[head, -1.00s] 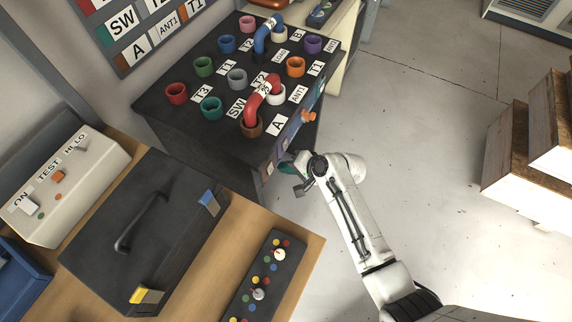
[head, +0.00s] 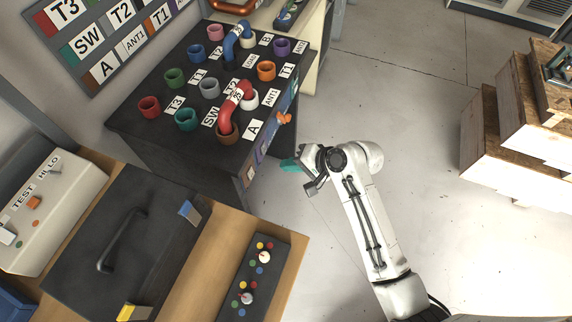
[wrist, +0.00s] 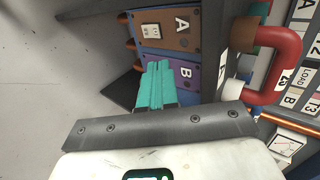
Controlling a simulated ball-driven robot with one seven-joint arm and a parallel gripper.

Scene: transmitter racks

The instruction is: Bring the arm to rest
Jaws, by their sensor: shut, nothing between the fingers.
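My white arm reaches up from the lower right in the head view. My gripper (head: 290,165), with teal fingers, is at its end, in front of the dark bench's front side. In the wrist view the teal fingers (wrist: 160,84) are together with nothing between them. They point toward a brown panel marked A (wrist: 166,30) and a purple panel marked B (wrist: 172,72). The fingers overlap the edge of the purple panel in that view; I cannot tell whether they touch it.
The black patch bench (head: 130,125) carries coloured sockets, a red link (head: 233,105) and a blue link (head: 236,40). A wooden desk (head: 190,300) holds a black case (head: 135,240) and a knob box (head: 255,275). Wooden crates (head: 490,140) stand right. Floor (head: 400,100) between is clear.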

